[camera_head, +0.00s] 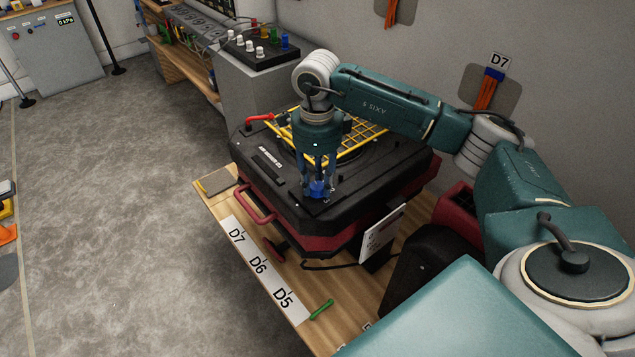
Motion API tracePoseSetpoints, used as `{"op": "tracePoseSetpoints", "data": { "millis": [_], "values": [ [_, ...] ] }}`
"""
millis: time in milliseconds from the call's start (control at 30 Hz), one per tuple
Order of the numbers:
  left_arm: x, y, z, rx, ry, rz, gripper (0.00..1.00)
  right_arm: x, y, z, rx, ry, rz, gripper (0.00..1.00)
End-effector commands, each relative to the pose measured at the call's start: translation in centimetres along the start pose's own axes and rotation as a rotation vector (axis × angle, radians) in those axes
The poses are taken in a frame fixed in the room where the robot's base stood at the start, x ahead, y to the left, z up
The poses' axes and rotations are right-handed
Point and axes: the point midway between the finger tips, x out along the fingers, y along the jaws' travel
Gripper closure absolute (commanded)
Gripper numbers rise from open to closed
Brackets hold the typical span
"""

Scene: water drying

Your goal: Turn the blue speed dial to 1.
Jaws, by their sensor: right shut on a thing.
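The blue speed dial (318,189) sits on the top front corner of a black and red machine (275,190) with a yellow grille. My right gripper (318,184) points straight down over the dial with its fingers around it. It is shut on the dial. The fingers partly hide the dial, and I cannot read which number it points to. My left gripper is not in view.
The machine stands on a wooden bench (225,206) with a label strip (258,265) reading D7, D6, D5. A green marker-like item (321,309) lies near the bench edge. A white card (383,234) stands beside the machine.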

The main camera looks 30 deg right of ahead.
Motion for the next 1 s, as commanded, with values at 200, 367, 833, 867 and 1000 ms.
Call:
{"op": "tracePoseSetpoints", "data": {
  "millis": [200, 367, 833, 867, 1000],
  "values": [
    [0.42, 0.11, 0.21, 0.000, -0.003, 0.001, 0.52, -0.02, -0.04, 0.12, 0.207, -0.003, -0.001, 0.97],
    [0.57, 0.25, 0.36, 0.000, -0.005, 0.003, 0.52, -0.06, -0.07, 0.12, 0.354, -0.004, -0.002, 0.97],
    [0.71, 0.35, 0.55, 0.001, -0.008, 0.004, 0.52, -0.14, -0.17, 0.13, 0.666, -0.006, -0.002, 0.97],
    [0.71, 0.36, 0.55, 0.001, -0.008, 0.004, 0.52, -0.15, -0.17, 0.13, 0.677, -0.006, -0.002, 0.97],
    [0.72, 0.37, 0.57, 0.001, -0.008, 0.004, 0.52, -0.16, -0.19, 0.13, 0.715, -0.007, -0.003, 0.97]
  ]
}}
